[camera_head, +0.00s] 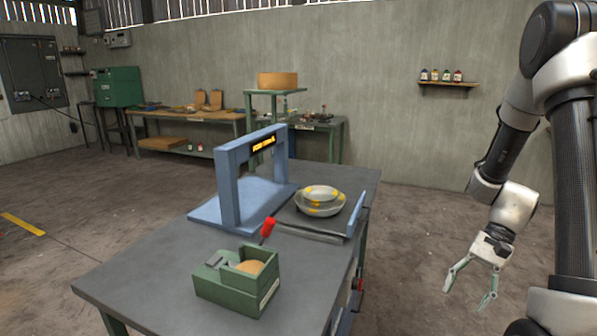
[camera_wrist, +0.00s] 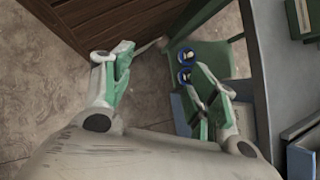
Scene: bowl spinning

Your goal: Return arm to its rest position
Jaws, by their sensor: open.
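My gripper (camera_head: 471,281) hangs at the right side of the head view, fingers pointing down, apart from the table. Its green-tipped fingers are spread with nothing between them. The wrist view shows the same open fingers (camera_wrist: 165,80) over the floor and a green shelf.
A green box with a round tan piece (camera_head: 238,280) and a red-handled lever (camera_head: 267,228) sit near the bench's front. Clear floor (camera_head: 420,225) lies between the bench and my arm. The wrist view shows brown wooden slats (camera_wrist: 120,25) and two blue-and-white round items on the green shelf (camera_wrist: 212,60).

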